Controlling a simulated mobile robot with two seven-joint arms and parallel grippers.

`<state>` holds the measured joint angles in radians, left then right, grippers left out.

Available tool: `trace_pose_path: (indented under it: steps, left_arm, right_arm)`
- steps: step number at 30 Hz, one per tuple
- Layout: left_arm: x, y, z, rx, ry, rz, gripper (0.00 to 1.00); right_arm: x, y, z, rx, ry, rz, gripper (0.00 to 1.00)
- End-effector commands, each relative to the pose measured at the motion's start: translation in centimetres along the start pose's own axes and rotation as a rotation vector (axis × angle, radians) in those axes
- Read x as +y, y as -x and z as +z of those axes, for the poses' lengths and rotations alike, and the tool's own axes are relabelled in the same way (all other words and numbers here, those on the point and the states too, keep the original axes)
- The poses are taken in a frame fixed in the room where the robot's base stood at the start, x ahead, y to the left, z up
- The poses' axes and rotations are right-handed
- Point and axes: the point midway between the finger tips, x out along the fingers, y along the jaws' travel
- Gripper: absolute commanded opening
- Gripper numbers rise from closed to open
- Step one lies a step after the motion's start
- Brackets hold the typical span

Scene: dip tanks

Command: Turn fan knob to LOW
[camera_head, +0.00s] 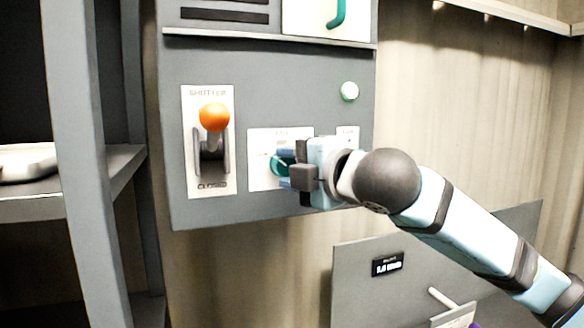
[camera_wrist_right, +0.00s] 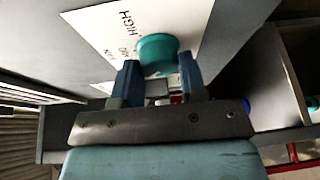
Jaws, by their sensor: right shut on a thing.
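The fan knob (camera_head: 275,166) is teal and sits on a white label plate (camera_head: 262,178) on the grey control panel. My right gripper (camera_head: 287,168) is at the knob and covers part of it. In the right wrist view the round knob (camera_wrist_right: 158,50) lies between the tips of the two blue fingers of my right gripper (camera_wrist_right: 159,66), which is shut on it. The plate there (camera_wrist_right: 115,28) reads HIGH, upside down; its other words are partly hidden. I cannot tell which setting the knob points to. My left gripper is not in view.
Left of the knob is a shutter lever with an orange ball (camera_head: 214,117), above the word CLOSED. A pale green button (camera_head: 349,91) is at upper right. A grey shelf frame (camera_head: 82,150) stands at left. A lower grey panel with a small display (camera_head: 387,264) is below my right arm.

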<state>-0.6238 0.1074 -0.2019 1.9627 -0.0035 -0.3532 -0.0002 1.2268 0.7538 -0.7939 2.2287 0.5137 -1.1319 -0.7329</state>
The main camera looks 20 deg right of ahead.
Motion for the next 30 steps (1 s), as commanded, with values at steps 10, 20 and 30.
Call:
trace_pose_path:
  steps: [10,20,30]
  left_arm:
    - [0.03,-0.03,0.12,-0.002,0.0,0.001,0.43]
    - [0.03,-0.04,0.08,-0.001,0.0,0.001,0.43]
    - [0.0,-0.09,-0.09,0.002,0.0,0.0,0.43]
  right_arm:
    - [0.04,0.0,-0.08,-0.004,0.154,-0.063,0.15]
    - [-0.01,-0.02,-0.09,-0.005,0.189,-0.078,0.15]
    - [-0.02,-0.02,-0.09,-0.005,0.189,-0.079,0.5]
